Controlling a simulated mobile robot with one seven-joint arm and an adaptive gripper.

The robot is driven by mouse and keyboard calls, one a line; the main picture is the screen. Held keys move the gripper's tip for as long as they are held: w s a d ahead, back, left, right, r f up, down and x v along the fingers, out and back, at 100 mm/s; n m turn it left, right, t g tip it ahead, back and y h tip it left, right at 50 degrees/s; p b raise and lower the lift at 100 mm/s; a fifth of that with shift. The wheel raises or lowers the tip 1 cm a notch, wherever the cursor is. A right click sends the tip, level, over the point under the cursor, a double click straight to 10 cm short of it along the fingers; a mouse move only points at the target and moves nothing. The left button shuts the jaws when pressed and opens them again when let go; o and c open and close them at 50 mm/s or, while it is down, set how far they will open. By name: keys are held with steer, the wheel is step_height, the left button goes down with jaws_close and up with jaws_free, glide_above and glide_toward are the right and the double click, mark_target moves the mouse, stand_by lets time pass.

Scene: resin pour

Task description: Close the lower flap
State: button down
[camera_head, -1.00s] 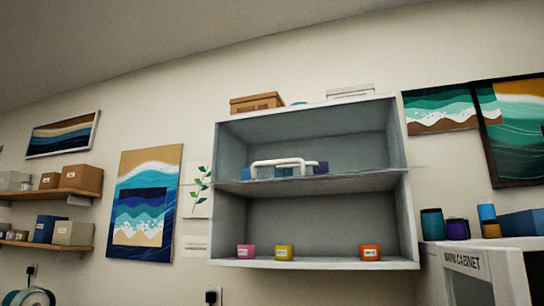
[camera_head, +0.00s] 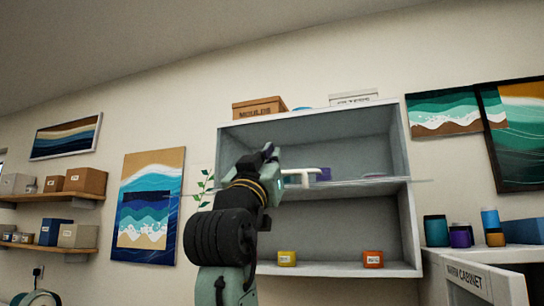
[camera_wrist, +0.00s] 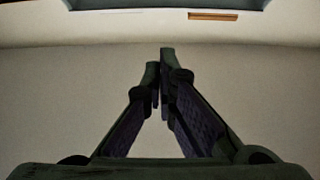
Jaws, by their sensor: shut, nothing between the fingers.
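The wall cabinet (camera_head: 408,230) has two open compartments, one above the other. A thin flap (camera_head: 405,181) juts out nearly level at the middle shelf height and shows almost edge-on. It looks like the lower flap, swung up and open. A white handle (camera_head: 318,172) sits on it, its left part hidden behind my arm. My gripper (camera_head: 268,151) is shut and empty, pointing up in front of the upper compartment, left of the handle's visible part. Touch with flap or handle cannot be told. The wrist view shows the closed fingers (camera_wrist: 160,60) near a pale surface.
A yellow cup (camera_head: 286,258) and an orange cup (camera_head: 373,259) stand in the lower compartment. Boxes (camera_head: 258,107) sit on top of the cabinet. A white cabinet (camera_head: 466,284) with several jars (camera_head: 436,230) is at the lower right. Shelves (camera_head: 60,197) hang at the left.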

steer(key=p+x, duration=0.4)
steer(key=x, duration=0.4)
steer(key=f, duration=0.4)
steer(key=shift+w+d, duration=0.15)
steer(key=shift+w, duration=0.25)
steer(key=shift+f, duration=0.15)
